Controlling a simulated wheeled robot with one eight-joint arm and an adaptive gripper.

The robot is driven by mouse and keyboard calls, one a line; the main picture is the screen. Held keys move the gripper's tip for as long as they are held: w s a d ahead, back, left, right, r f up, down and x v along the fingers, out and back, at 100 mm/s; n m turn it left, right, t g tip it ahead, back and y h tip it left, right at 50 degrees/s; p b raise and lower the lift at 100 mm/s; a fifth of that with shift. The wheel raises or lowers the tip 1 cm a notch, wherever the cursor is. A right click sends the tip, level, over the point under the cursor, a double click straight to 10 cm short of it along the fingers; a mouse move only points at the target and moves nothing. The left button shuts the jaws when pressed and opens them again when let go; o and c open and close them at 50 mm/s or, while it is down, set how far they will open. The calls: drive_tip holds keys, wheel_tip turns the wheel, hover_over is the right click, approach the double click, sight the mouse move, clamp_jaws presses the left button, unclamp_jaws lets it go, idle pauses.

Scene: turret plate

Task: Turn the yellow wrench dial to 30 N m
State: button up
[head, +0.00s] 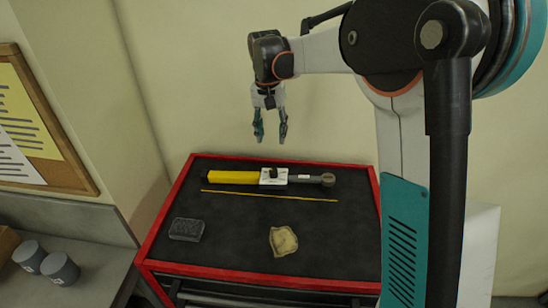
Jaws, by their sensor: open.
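The yellow wrench (232,177) lies across the back of a black table top with a red rim (172,205). Its yellow handle is to the left and its grey head (328,180) to the right. A white plate with a small black dial (273,173) sits mid-wrench. The dial's reading is too small to make out. My gripper (270,140) hangs above and behind the wrench in the picture, fingers pointing down, open and empty. It is apart from the wrench.
A thin yellow line (270,195) runs in front of the wrench. A dark grey block (186,229) and a crumpled tan cloth (283,241) lie nearer. Two grey cylinders (45,263) stand on a side counter at left. A wall rises behind the table.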

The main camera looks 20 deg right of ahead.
sight(273, 170)
drive_tip(key=f, duration=0.4)
drive_tip(key=s+f, duration=0.1)
drive_tip(key=f, duration=0.7)
drive_tip(key=shift+s+p, duration=0.25)
drive_tip(key=shift+p, duration=0.15)
drive_tip(key=shift+s+a+f, duration=0.25)
drive_tip(key=shift+f, duration=0.1)
drive_tip(key=shift+w+d+f, duration=0.25)
drive_tip(key=shift+w+d, duration=0.05)
drive_tip(key=shift+d, duration=0.05)
drive_tip(key=shift+s+a+r, duration=0.1)
drive_tip(key=shift+s+a, duration=0.05)
drive_tip(key=shift+s, duration=0.05)
drive_tip(key=c, duration=0.7)
clamp_jaws()
